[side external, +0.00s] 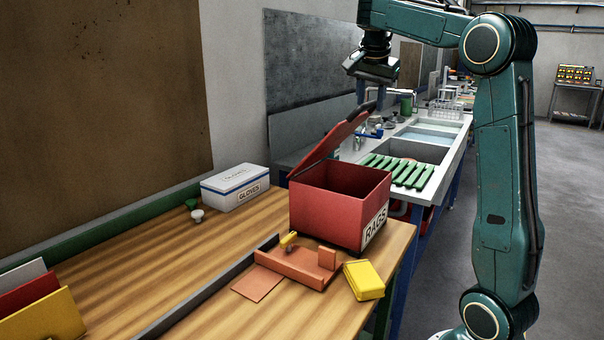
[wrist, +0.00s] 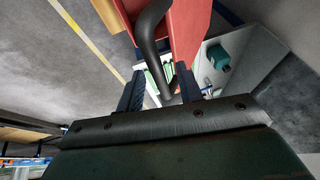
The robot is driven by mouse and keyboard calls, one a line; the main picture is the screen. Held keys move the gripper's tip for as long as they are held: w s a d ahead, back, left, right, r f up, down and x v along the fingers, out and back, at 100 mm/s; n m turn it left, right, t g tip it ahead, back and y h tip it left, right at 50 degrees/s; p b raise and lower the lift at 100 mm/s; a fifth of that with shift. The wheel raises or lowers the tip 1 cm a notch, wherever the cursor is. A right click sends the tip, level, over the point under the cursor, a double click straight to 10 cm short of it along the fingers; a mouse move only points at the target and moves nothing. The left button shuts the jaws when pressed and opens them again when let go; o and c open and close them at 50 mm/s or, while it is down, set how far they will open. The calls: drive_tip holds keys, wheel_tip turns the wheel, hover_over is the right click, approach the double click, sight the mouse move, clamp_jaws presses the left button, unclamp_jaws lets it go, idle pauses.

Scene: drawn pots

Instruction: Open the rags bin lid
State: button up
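The red rags bin (side external: 340,203) stands at the right end of the wooden bench, with a RAGS label on its right side. Its red lid (side external: 328,145) is raised and tilted up at the back left, so the dark inside shows. The lid's black curved handle (side external: 364,109) is at its upper edge. My gripper (side external: 371,103) is above the bin at that handle. In the wrist view my gripper (wrist: 160,72) has its fingers apart, with the black handle (wrist: 150,42) reaching between them and gaps visible beside it. The red lid (wrist: 188,25) is beyond.
A white gloves box (side external: 235,187) stands left of the bin. An orange tray (side external: 297,263) and a yellow block (side external: 364,280) lie in front. Behind is a sink counter (side external: 440,150) with green slats. Coloured panels (side external: 35,300) stand at the bench's near left. The bench middle is mostly clear.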

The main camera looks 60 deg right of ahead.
drive_tip(key=shift+r, duration=0.35)
drive_tip(key=shift+s+a+r, duration=0.1)
drive_tip(key=shift+a+r, duration=0.1)
drive_tip(key=shift+r, duration=0.25)
drive_tip(key=shift+a+r, duration=0.4)
drive_tip(key=shift+r, duration=0.1)
drive_tip(key=s+a, duration=0.5)
drive_tip(key=a, duration=0.6)
